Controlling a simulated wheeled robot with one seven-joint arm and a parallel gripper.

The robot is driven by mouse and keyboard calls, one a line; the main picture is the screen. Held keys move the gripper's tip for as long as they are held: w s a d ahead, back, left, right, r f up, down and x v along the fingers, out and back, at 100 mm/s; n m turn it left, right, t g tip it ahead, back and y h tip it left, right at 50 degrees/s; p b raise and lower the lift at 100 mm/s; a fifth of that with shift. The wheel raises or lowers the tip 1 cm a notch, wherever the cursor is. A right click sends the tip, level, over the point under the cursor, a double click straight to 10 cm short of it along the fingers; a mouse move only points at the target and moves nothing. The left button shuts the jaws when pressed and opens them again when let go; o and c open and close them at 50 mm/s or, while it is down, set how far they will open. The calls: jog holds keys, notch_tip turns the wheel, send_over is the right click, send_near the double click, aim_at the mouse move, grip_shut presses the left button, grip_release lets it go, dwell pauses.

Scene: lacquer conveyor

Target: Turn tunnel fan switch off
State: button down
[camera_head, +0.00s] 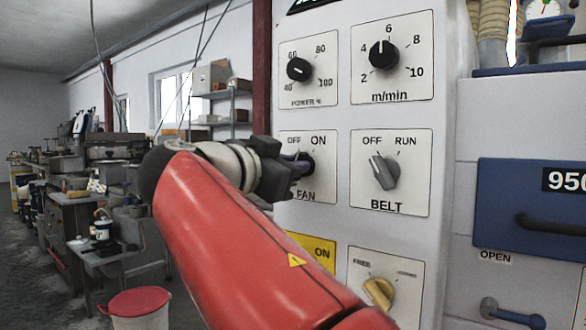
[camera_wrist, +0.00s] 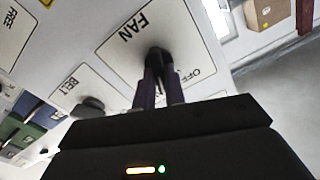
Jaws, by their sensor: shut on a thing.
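The fan switch (camera_head: 307,163) is a dark knob on a white plate marked OFF, ON and FAN, on the upright control panel. My gripper (camera_head: 294,163) reaches it from the left, and its fingers hide part of the knob and plate. In the wrist view, the two fingers of my gripper (camera_wrist: 158,85) are closed around the black fan knob (camera_wrist: 158,60). The word FAN shows on one side of the knob and OFF on the other. I cannot tell exactly which mark the knob points to.
The belt knob (camera_head: 383,172) is just right of the fan plate. The power knob (camera_head: 299,69) and m/min knob (camera_head: 383,55) are above. A brass knob (camera_head: 378,292) is below. A blue drawer (camera_head: 530,205) stands at right, and a red-lidded bin (camera_head: 138,302) at lower left.

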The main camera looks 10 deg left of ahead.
jog(key=n, duration=1)
jog(key=shift+a, duration=0.25)
jog(key=shift+n, duration=0.3)
jog(key=c, duration=1.5)
grip_release()
jog(key=shift+w, duration=0.1)
jog(key=shift+o, duration=0.2)
jog(key=b+v, duration=0.1)
jog(key=v, duration=0.7)
